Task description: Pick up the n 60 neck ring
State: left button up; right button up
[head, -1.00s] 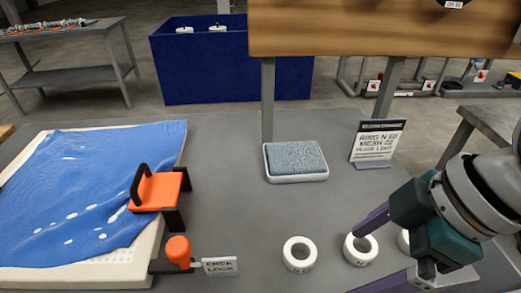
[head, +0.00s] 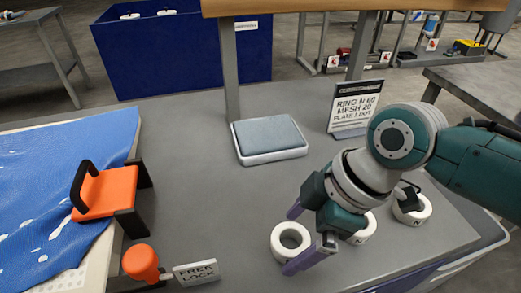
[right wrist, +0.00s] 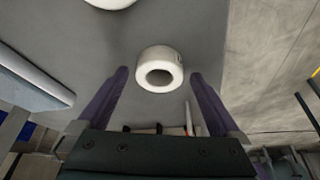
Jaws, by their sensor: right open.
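Three white neck rings lie in a row on the grey bench: a left one (head: 291,241), a middle one (head: 364,230) and a right one (head: 412,210). The middle and right rings carry marks starting with N; I cannot read the full numbers or any mark on the left ring. My right gripper (head: 290,240) is open, its purple fingers on either side of the left ring, apparently above it. In the right wrist view one ring (right wrist: 160,68) lies between the fingertips (right wrist: 159,75), not held. My left gripper is not in view.
A grey-blue pad in a white tray (head: 269,158) lies behind the rings. An orange handle (head: 106,194), orange knob (head: 140,262), "FREE LOCK" label (head: 195,272) and blue cloth (head: 50,180) are at left.

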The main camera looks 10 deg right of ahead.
jog(key=shift+f, duration=0.15)
jog(key=c, duration=1.4)
